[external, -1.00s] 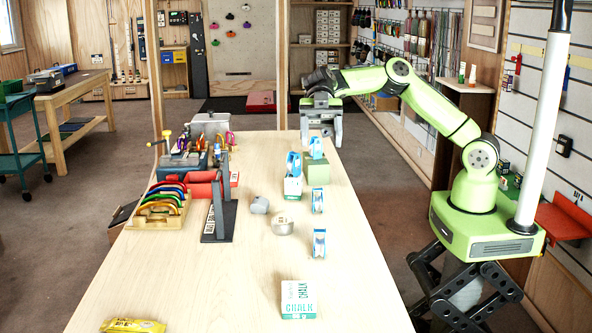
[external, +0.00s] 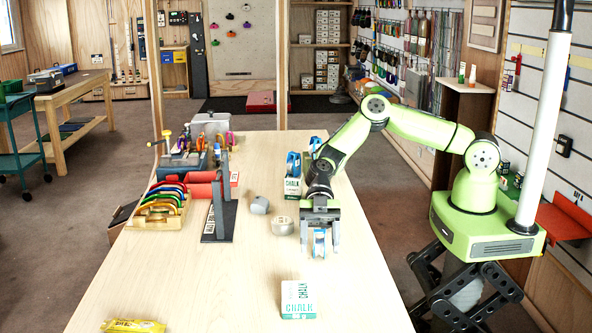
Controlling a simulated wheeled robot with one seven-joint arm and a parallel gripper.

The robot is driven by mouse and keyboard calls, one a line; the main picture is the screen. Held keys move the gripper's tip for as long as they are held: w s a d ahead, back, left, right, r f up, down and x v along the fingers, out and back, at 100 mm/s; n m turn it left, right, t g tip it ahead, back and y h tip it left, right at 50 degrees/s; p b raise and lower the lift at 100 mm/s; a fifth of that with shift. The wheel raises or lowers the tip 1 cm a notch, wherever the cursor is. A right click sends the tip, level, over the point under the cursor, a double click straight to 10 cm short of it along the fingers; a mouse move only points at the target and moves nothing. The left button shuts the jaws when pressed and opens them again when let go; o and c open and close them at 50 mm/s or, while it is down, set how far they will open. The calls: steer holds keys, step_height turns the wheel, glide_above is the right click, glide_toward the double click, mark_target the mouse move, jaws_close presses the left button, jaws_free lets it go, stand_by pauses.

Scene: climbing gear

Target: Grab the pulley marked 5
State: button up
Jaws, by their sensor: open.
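Several blue-and-white pulleys stand on the wooden table; their numbers are too small to read, so I cannot tell which is marked 5. My gripper (external: 320,240) is open and pointing down. Its fingers are to the left and right of the nearest pulley (external: 320,237) in the picture; I cannot tell whether they touch it. Another pulley (external: 293,163) is farther back on a white and green box (external: 292,188). A further one (external: 315,143) shows partly behind my arm. One more pulley, seen earlier in the middle of the row, is hidden by my gripper.
A chalk box (external: 298,299) stands nearer on the table (external: 230,290). A roll of tape (external: 282,226) and a small grey object (external: 259,205) are left of my gripper. A dark stand (external: 219,222) and a wooden rack (external: 150,220) are farther left. The front left table is mostly clear.

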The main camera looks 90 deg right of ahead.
steer(key=shift+d, duration=0.1)
steer(key=shift+c, duration=0.4)
steer(key=c, duration=1)
